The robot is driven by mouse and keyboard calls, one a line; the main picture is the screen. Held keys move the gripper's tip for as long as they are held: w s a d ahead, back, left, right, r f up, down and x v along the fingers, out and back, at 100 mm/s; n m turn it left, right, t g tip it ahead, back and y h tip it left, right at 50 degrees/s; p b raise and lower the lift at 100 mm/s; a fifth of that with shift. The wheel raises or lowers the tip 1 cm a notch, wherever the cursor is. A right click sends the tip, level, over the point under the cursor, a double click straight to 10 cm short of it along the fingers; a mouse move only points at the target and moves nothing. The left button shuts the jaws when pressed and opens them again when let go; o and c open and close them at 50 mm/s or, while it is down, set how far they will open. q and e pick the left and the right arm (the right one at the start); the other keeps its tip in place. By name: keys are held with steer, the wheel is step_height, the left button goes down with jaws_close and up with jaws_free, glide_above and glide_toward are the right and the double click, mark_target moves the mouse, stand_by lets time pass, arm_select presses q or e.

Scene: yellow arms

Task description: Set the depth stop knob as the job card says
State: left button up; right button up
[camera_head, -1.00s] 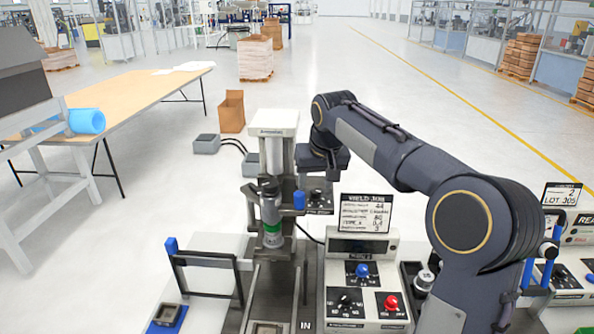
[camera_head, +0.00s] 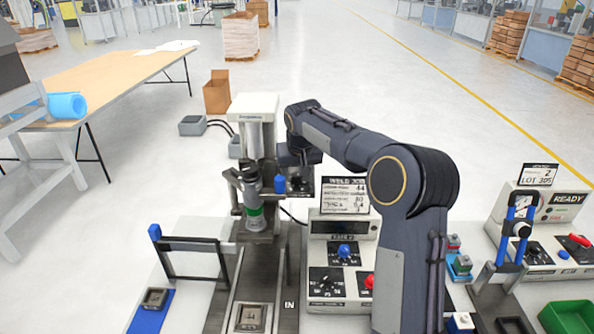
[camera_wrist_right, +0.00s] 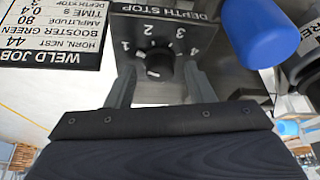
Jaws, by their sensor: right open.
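The black depth stop knob (camera_wrist_right: 158,62) sits on a dark panel with the numbers 1 to 4 around it. It carries a small white mark, but I cannot tell which number it points at. My right gripper (camera_wrist_right: 158,72) is open, with one finger on each side of the knob; contact is not clear. In the head view the wrist hangs over the depth stop panel (camera_head: 299,184), and the fingertips are hard to see. The job card (camera_head: 345,194) stands right of that panel; it also shows in the wrist view (camera_wrist_right: 60,30), its depth stop value cut off there. My left gripper is not in view.
The press (camera_head: 254,130) stands left of the wrist. A blue knob or handle (camera_wrist_right: 262,35) is close to the right finger. A control box (camera_head: 340,250) with blue and red knobs lies below the card. A green bin (camera_head: 568,318) is at the lower right.

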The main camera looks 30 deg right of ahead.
steer(key=c, duration=1)
steer(key=shift+m, duration=0.4)
steer(key=m, duration=0.2)
steer(key=m+h, duration=0.1)
steer(key=shift+w+a+m+g+h, duration=0.1)
steer(key=shift+a+m+g+h, duration=0.1)
steer(key=shift+m+g+h, duration=0.15)
steer(key=m+g, duration=0.1)
steer(key=m, duration=0.1)
steer(key=m+g+h, duration=0.1)
steer(key=m, duration=0.2)
steer(key=shift+w+m, duration=0.1)
steer(key=shift+m, duration=0.25)
steer(key=o, duration=1)
